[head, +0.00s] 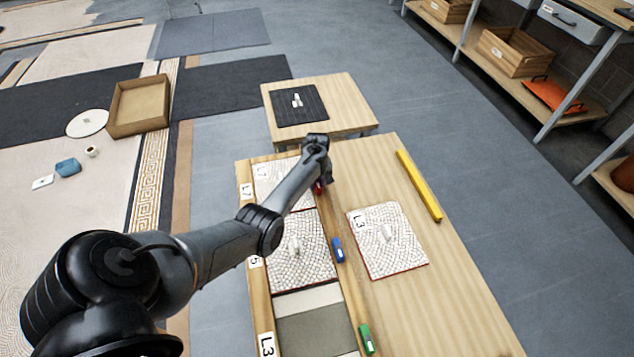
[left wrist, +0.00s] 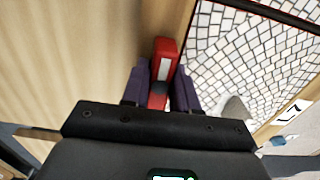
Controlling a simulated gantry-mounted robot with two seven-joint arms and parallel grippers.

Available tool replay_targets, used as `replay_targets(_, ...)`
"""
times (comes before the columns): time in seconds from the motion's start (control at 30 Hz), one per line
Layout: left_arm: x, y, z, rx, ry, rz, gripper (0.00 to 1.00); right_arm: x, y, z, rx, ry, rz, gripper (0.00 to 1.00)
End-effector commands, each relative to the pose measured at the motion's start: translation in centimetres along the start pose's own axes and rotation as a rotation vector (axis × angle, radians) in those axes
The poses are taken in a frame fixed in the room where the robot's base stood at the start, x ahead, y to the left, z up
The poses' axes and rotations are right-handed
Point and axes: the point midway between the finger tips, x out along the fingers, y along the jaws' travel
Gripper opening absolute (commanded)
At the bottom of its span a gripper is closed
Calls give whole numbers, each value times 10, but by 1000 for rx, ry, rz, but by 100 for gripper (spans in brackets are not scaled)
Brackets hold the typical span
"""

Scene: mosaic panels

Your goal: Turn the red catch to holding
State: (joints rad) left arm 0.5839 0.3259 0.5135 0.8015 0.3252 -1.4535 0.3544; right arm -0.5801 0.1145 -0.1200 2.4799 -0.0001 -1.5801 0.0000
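The red catch (left wrist: 164,56) is a small red block with a pale stripe, on the wooden rail beside the mosaic panel marked L7 (head: 270,178). In the left wrist view the purple fingers of my left gripper (left wrist: 161,82) stand on both sides of the catch and appear closed against it. In the head view my left gripper (head: 320,180) is over the rail at the frame's upper right, and only a bit of the catch (head: 318,189) shows. The catch's lower end is hidden by the gripper. My right gripper is not in view.
A blue catch (head: 338,249) and a green catch (head: 366,338) sit lower on the same rail. Another panel (head: 298,262) lies in the frame's middle bay. A loose panel marked L3 (head: 405,252) and a yellow bar (head: 419,184) lie on the table, with bare wood around them.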

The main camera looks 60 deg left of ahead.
Motion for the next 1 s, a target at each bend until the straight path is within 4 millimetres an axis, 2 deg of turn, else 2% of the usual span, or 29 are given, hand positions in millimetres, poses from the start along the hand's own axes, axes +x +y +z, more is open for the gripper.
replay_targets(0.07, 0, 0, 0, 0, 0, 0, 0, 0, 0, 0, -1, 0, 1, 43)
replay_targets(0.47, -2, 0, 0, -72, 0, 0, 0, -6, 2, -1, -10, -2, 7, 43)
replay_targets(0.67, -3, 0, 0, -205, -1, 0, 0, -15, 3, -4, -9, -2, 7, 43)
replay_targets(1.0, -1, 1, 0, -521, -1, 0, 0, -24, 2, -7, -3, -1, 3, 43)
